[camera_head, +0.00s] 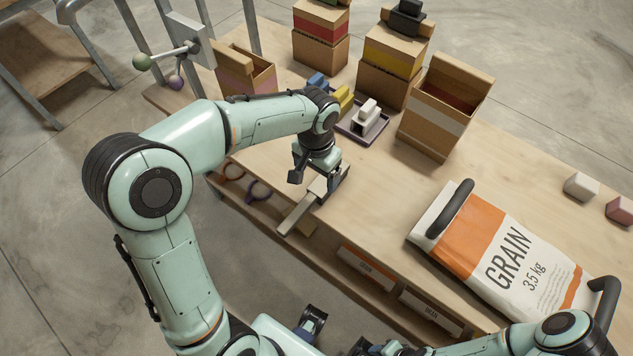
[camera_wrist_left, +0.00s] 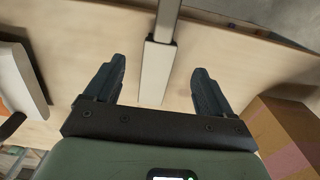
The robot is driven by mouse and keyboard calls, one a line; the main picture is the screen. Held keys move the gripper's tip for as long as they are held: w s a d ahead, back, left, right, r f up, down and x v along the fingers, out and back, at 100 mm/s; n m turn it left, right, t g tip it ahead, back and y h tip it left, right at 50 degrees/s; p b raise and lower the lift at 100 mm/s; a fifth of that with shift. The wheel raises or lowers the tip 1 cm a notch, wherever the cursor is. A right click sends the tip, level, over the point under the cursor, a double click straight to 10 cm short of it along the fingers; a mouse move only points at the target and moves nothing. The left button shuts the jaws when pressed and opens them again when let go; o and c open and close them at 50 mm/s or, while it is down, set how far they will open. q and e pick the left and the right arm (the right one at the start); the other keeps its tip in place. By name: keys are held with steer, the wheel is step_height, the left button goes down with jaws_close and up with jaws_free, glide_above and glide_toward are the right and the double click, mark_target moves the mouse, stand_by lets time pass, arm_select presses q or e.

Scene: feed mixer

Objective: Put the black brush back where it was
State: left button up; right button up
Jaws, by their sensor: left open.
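I cannot make out a black brush for certain in either view. My left gripper (camera_head: 318,180) is open over the workbench near its front edge. Below it lies a long pale bar with a narrower grey part (camera_head: 297,214), reaching over the bench edge. In the left wrist view the open fingers (camera_wrist_left: 157,88) stand on either side of the bar's pale wide part (camera_wrist_left: 154,75), with gaps on both sides. The fingers do not close on it. Dark parts of what seems my right gripper (camera_head: 335,332) show at the bottom edge, partly cut off.
A grain bag (camera_head: 500,255) with black handles lies right of the left gripper. An open cardboard box (camera_head: 440,105), a small tray (camera_head: 378,131) and stacked boxes stand behind. A pink-marked box (camera_wrist_left: 290,140) stands near. Bare bench (camera_head: 385,185) lies between gripper and bag.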

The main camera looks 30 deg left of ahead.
mark_target(317, 191)
arm_select(q)
step_height(317, 191, up, 4)
steer(key=shift+r, duration=0.1)
stand_by(0.7)
